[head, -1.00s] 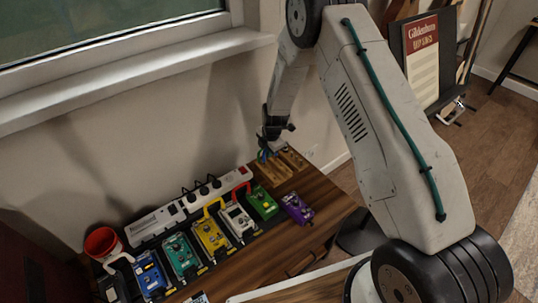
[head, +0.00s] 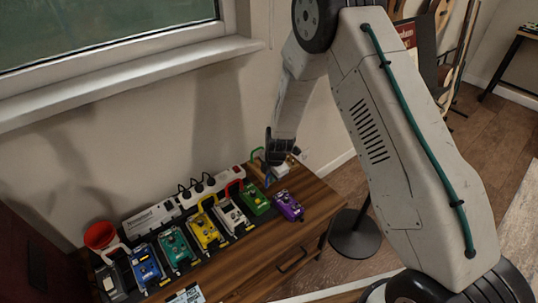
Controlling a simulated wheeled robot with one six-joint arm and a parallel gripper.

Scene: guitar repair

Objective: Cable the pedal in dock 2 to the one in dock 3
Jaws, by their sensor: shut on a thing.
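A row of pedals lies on the wooden cabinet top: black (head: 112,284), blue (head: 146,268), teal (head: 176,249), yellow (head: 206,233), white (head: 232,216) and green (head: 255,200). A white cable (head: 107,256) arches near the black and blue pedals. A yellow cable (head: 207,202) loops by the yellow pedal, and a red cable (head: 232,189) between the white and green ones. My gripper (head: 277,158) is shut on a patch cable, beyond the green pedal. Green (head: 257,154) and blue (head: 267,180) cable pieces show beside it; I cannot tell which is held. Dock numbers are unreadable.
A purple pedal (head: 289,206) lies apart at the right. A white power strip (head: 152,218) with black plugs runs behind the row. A red cup (head: 101,237) stands at the left. The wall and window sill (head: 130,80) bound the back.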

